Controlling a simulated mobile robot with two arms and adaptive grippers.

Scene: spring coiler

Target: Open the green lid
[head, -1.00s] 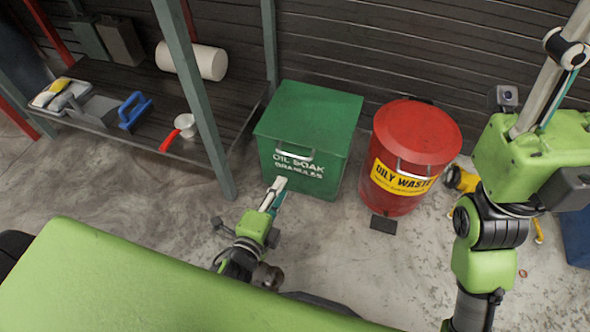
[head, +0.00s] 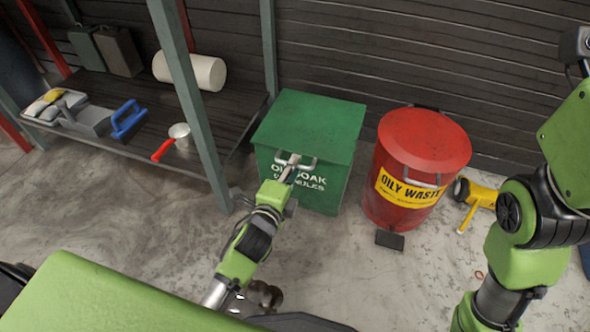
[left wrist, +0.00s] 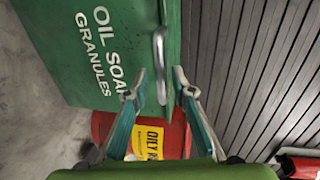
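The green lid (head: 312,122) lies flat and closed on the green oil soak granules bin (head: 320,188). A metal handle (head: 298,163) is at the lid's front edge. My left gripper (head: 288,165) is at that handle. In the left wrist view the handle (left wrist: 160,65) stands upright between the two spread fingertips of my left gripper (left wrist: 160,82). The fingers are open, with a gap on each side of the handle. My right arm is at the right of the head view; its gripper is not in view.
A red oily waste can (head: 415,165) with a foot pedal (head: 390,240) stands right of the bin. A shelf (head: 150,140) with a green post (head: 190,100) is at the left. A yellow object (head: 478,198) lies on the floor at the right.

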